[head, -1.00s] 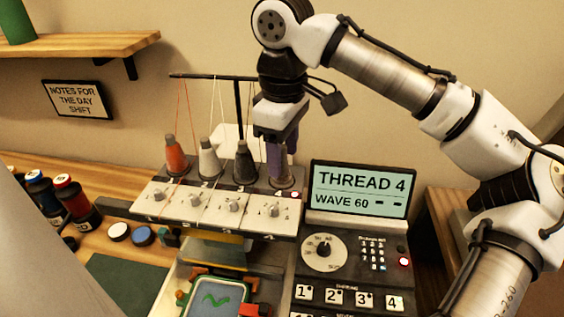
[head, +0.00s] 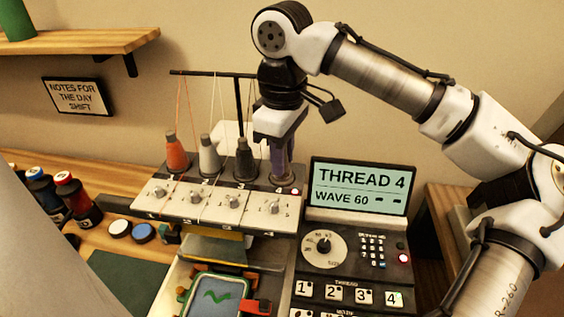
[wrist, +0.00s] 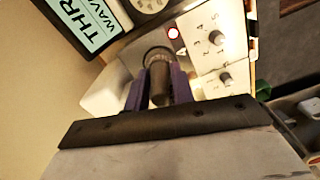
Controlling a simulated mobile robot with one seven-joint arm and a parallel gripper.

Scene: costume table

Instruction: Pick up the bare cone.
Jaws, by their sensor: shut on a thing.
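The bare cone (wrist: 160,84) is grey-brown, with no thread wound on it. In the wrist view it stands between the two purple fingers of my gripper (wrist: 160,92), which is shut on it. A round rim shows around its far end. In the head view my gripper (head: 281,158) points down over the fourth, rightmost place of the thread stand (head: 186,192). The fingers hide most of the cone there, and its foot is at the stand. I cannot tell any gap below it.
An orange cone (head: 177,155), a pale grey cone (head: 208,158) and a black cone (head: 244,162) stand left of my gripper, with threads rising to a black rod (head: 212,75). A screen (head: 360,188) reading "THREAD 4" stands close on the right.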

